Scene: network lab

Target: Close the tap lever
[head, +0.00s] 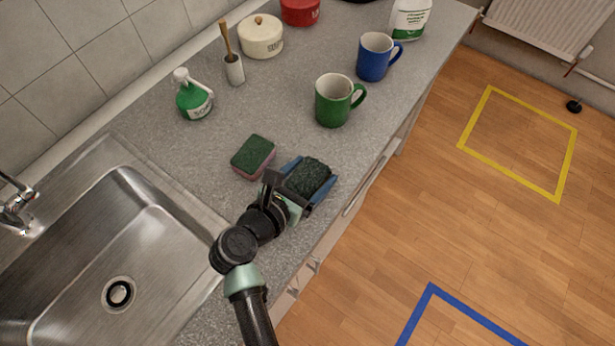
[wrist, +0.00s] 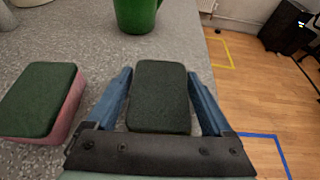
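The chrome tap (head: 18,208) is at the far left of the head view, beside the steel sink (head: 165,225). Only part of it shows, and I cannot tell how its lever stands. My gripper (head: 308,180) is well to the right of the tap, over the front of the counter. Its two blue fingers stand apart on either side of a dark green sponge (wrist: 160,97). In the wrist view the fingertips lie close to the sponge's sides. I cannot tell whether they press on it or whether it rests on the counter.
A pink and green sponge (head: 254,155) lies left of my gripper. Beyond are a green mug (head: 333,101), blue mug (head: 374,57), soap bottle (head: 194,96), brush in its holder (head: 234,69) and white pot (head: 261,38). The counter (head: 155,125) is bare behind the sink.

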